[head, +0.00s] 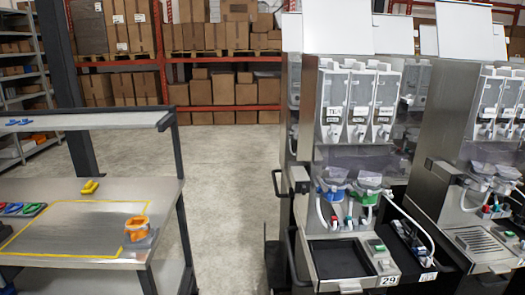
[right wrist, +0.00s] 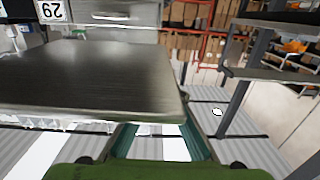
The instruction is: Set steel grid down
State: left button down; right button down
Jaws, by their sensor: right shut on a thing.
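In the right wrist view a broad brushed steel plate (right wrist: 90,75), which seems to be the steel grid, fills the upper left. Its near edge lies at the fingertips of my right gripper (right wrist: 160,127), which is shut on it. No slots show on the side I see. In the head view the front dispenser (head: 345,150), labelled 29, has a dark, open drip tray (head: 340,260) with no grid over it. Neither gripper shows in the head view.
A steel table (head: 60,190) with a yellow taped outline stands at left. An orange part (head: 137,229) and a yellow piece (head: 89,187) rest on it. A second dispenser (head: 450,180) at right has a slotted grid (head: 477,240). Bare floor (head: 230,170) lies between table and dispensers.

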jog(key=s+r, duration=0.1)
jog(key=s, duration=0.2)
jog(key=s+r+b, duration=0.1)
jog(key=s, duration=0.2)
jog(key=s+r, duration=0.1)
jog(key=s, duration=0.2)
jog(key=shift+a, duration=0.35)
jog(key=s+d+r+h+b, duration=0.1)
jog(key=s+r, duration=0.3)
jog(key=s, duration=0.1)
jog(key=shift+s+r+m+b, duration=0.3)
jog(key=shift+s+r+b, duration=0.05)
